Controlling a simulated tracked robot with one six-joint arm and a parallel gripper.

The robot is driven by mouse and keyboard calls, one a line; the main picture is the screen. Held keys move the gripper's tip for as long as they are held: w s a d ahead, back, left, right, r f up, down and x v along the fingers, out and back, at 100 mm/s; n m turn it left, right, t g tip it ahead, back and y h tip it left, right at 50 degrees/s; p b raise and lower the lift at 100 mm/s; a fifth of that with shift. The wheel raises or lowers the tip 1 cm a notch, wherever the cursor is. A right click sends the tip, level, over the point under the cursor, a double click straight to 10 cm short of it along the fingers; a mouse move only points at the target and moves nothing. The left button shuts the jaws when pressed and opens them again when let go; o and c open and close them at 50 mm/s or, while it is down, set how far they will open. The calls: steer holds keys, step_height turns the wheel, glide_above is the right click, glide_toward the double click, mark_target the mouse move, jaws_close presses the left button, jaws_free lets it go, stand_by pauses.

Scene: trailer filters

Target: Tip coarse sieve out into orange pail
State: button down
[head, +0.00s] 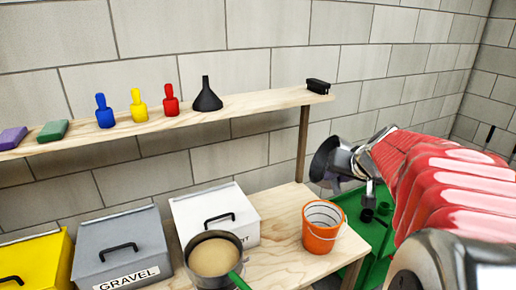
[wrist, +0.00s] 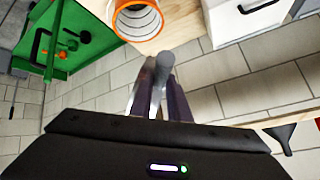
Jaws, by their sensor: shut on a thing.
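The orange pail (head: 321,240) stands upright on the right end of the wooden bench, its thin handle down at the side. Its open mouth also shows in the wrist view (wrist: 137,22). My gripper (head: 347,163) is above the pail in the head picture. In the wrist view its fingers (wrist: 160,88) are shut on a grey rounded handle. A dark round bowl (head: 321,160), seemingly the coarse sieve, is at the gripper's end, turned on its side. Its inside and any contents cannot be made out. How far it is from the pail in depth is unclear.
A pan with tan contents and a green handle (head: 238,281) stands in front of a white bin (head: 238,205). A grey GRAVEL bin (head: 120,250) and yellow bin (head: 35,262) are left. A shelf (head: 250,101) runs above; a green cart (head: 372,232) stands right.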

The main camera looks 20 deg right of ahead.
steer(key=m+t+y, duration=0.1)
steer(key=y, duration=0.1)
steer(key=r+m+t+y, duration=0.1)
steer(key=m+t+y, duration=0.1)
steer(key=shift+r, duration=0.2)
steer(key=m+t+y, duration=0.1)
steer(key=r+m+t+y, duration=0.1)
steer(key=m+t+y, duration=0.1)
steer(key=shift+r, duration=0.15)
stand_by(0.4)
stand_by(0.4)
